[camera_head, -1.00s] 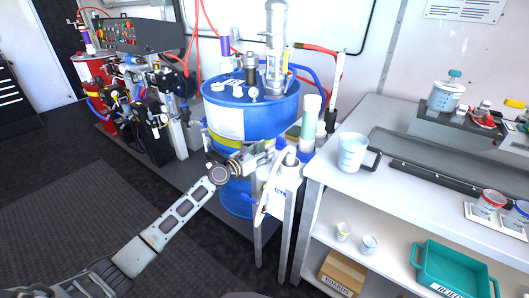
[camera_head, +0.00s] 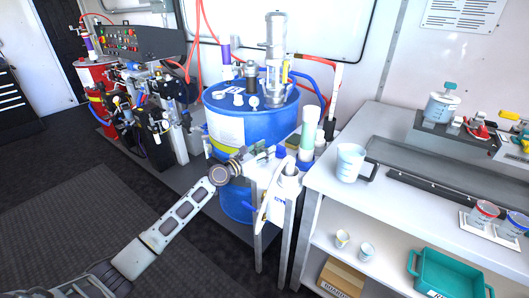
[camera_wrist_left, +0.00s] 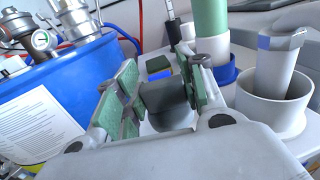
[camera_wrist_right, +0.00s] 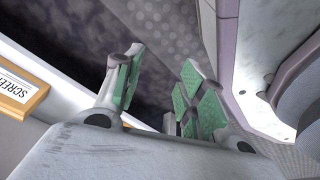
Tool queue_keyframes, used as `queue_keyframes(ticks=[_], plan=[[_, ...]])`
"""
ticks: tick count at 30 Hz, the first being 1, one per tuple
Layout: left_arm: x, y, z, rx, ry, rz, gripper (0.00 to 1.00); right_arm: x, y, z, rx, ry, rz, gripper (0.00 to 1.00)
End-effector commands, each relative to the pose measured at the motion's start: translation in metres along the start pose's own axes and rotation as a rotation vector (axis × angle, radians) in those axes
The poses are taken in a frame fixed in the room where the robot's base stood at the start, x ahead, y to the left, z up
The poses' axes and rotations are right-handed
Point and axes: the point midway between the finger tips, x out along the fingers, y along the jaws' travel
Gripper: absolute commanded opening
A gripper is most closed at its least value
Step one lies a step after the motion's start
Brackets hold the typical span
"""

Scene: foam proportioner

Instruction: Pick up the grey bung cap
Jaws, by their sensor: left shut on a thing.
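My left gripper (camera_head: 264,158) is in front of the blue drum, by the small stand with white holders. In the left wrist view its green-padded fingers (camera_wrist_left: 158,94) are closed on a dark grey cylindrical piece, which looks like the grey bung cap (camera_wrist_left: 165,97). The pads partly hide the cap, and a pale round form lies just below it. In the head view the cap is too small to tell apart. My right gripper (camera_wrist_right: 160,90) shows in the right wrist view, with its fingers apart and nothing between them, above dark floor.
A green-and-white tube (camera_head: 308,132) and white cups (camera_wrist_left: 268,110) stand just right of the left gripper. The white bench (camera_head: 400,187) with a jug (camera_head: 349,162) is further right. Open floor lies at the left.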

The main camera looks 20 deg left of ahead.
Motion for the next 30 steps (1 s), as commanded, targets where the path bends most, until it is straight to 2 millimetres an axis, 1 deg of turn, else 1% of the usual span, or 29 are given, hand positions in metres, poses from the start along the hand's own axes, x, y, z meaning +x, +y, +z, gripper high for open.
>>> queue_keyframes(ticks=[1, 3, 9, 15, 21, 30], plan=[[0.000, 0.000, 0.005, -0.001, -0.001, 0.000, 0.16, 0.001, 0.002, 0.005, 0.000, -0.001, 0.003, 0.40], [0.000, 0.000, 0.009, -0.001, -0.001, 0.000, 0.16, 0.004, 0.005, 0.012, 0.000, 0.002, 0.005, 0.40], [0.000, -0.001, 0.031, 0.000, -0.002, -0.001, 0.16, 0.003, 0.013, 0.038, -0.008, -0.022, 0.014, 0.40], [0.000, 0.000, 0.047, 0.000, -0.001, -0.001, 0.16, 0.003, 0.019, 0.058, -0.013, -0.039, 0.020, 0.40], [0.000, 0.000, 0.055, -0.001, 0.000, -0.001, 0.16, 0.003, 0.023, 0.069, -0.016, -0.048, 0.024, 0.40], [0.000, 0.000, 0.056, -0.001, 0.000, 0.000, 0.16, 0.004, 0.024, 0.073, -0.017, -0.050, 0.024, 0.40]])
